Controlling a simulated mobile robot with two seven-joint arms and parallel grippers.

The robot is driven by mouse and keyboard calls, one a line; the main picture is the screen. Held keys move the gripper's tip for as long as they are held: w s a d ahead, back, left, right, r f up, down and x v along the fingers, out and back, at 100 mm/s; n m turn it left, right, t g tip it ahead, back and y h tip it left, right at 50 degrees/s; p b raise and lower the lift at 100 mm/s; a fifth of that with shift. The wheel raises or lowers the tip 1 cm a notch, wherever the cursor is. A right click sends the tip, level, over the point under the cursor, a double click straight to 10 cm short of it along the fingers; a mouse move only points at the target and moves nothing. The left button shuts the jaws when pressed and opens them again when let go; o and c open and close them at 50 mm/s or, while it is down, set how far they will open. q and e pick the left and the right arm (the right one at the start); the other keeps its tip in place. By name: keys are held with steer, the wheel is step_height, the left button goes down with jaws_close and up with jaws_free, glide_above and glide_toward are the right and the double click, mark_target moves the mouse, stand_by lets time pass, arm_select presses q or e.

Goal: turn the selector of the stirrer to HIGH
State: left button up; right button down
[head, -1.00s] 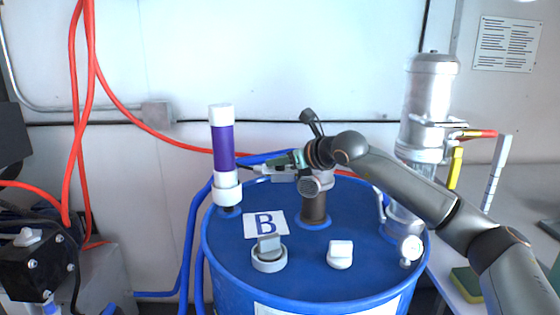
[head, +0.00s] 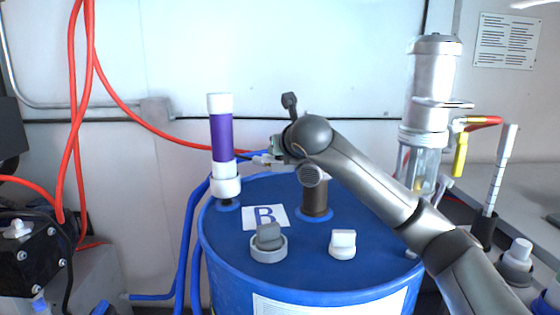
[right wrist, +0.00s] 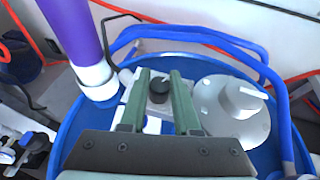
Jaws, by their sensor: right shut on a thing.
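The stirrer (head: 314,190) stands on the lid of the blue drum (head: 225,262), with a dark column under a light head. Its round grey housing (right wrist: 232,110), with a raised grey lever, shows in the right wrist view. Beside it a black selector knob (right wrist: 159,90) with a white mark sits on a light plate. My right gripper (right wrist: 160,76) has its two green fingers on either side of this knob and is shut on it. In the head view the right gripper (head: 274,148) is partly hidden by my wrist. The position lettering is not readable. My left gripper is out of view.
A purple and white cylinder (head: 221,138) stands close to the left of my right gripper. A metal and glass vessel (head: 430,90) stands at the right. Blue hoses (head: 187,240) run down the left.

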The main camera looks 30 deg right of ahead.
steer(key=m+g+h+b, duration=0.1)
steer(key=m+h, duration=0.1)
steer(key=h, duration=0.1)
steer(key=shift+a+m+g, duration=0.1)
steer(key=shift+m+g, duration=0.2)
steer(key=shift+m, duration=0.1)
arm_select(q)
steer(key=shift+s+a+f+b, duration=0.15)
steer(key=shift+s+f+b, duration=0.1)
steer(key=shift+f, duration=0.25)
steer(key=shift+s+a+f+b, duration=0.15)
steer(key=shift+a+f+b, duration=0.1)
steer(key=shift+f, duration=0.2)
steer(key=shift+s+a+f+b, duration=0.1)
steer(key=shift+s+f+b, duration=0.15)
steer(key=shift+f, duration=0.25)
arm_select(e)
steer(key=shift+m+g+h, duration=1.5)
steer(key=shift+m+h, duration=0.3)
steer(key=shift+m, duration=0.1)
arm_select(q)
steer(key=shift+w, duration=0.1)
arm_select(e)
steer(key=shift+g, duration=0.3)
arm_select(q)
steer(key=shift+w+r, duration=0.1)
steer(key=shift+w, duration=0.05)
arm_select(e)
steer(key=c, duration=0.6)
jaws_free()
